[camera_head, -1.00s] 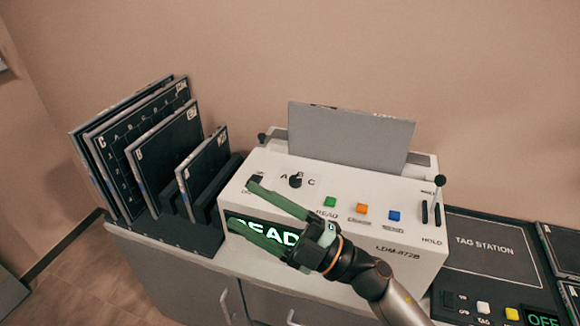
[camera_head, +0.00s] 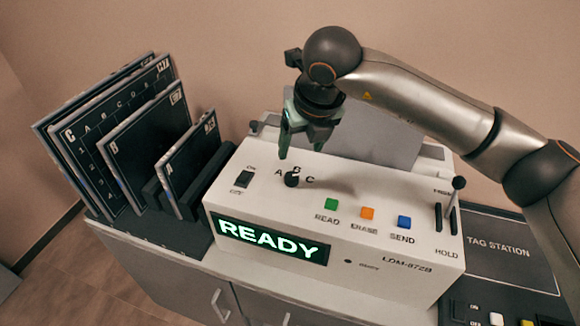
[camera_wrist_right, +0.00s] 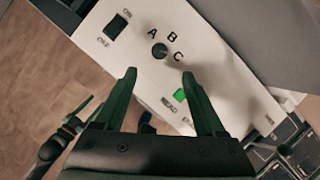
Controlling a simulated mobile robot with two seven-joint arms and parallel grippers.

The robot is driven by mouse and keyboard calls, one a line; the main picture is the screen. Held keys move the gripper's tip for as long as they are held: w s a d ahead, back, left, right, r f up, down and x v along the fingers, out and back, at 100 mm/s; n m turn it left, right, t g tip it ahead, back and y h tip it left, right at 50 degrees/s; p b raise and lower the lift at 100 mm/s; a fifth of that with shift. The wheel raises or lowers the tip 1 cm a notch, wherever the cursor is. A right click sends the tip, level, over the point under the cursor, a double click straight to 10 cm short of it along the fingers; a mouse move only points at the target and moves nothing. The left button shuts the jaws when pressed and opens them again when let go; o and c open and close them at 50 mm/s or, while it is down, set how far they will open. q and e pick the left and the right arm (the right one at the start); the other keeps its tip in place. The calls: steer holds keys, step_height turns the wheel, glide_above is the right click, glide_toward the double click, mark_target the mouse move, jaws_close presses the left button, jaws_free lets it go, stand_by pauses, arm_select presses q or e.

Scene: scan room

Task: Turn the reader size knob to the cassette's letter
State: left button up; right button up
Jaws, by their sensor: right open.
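The reader (camera_head: 330,262) is a white box with a lit READY display (camera_head: 268,241). Its black size knob (camera_head: 291,180) sits among the letters A, B and C, and also shows in the right wrist view (camera_wrist_right: 159,50). I cannot tell its setting for certain. A grey cassette (camera_head: 378,135) stands upright at the reader's back, its letter not visible. My right gripper (camera_head: 301,150) points down above and behind the knob, open and empty. In the right wrist view its fingertips (camera_wrist_right: 158,74) are apart, below the knob. Part of my left gripper (camera_wrist_right: 78,118) seems to show there.
A black rack (camera_head: 160,235) with several dark lettered cassettes (camera_head: 150,140) stands left of the reader. The panel has an on/off switch (camera_head: 244,179), green (camera_head: 331,204), orange (camera_head: 367,213) and blue (camera_head: 404,221) buttons, and a lever (camera_head: 455,195). A tag station (camera_head: 505,250) lies right.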

mark_target(292, 176)
steer(key=p+x, duration=0.2)
steer(key=x, duration=1)
steer(key=shift+a+f, duration=0.1)
steer(key=shift+f, duration=0.05)
steer(key=shift+c, duration=0.4)
jaws_close()
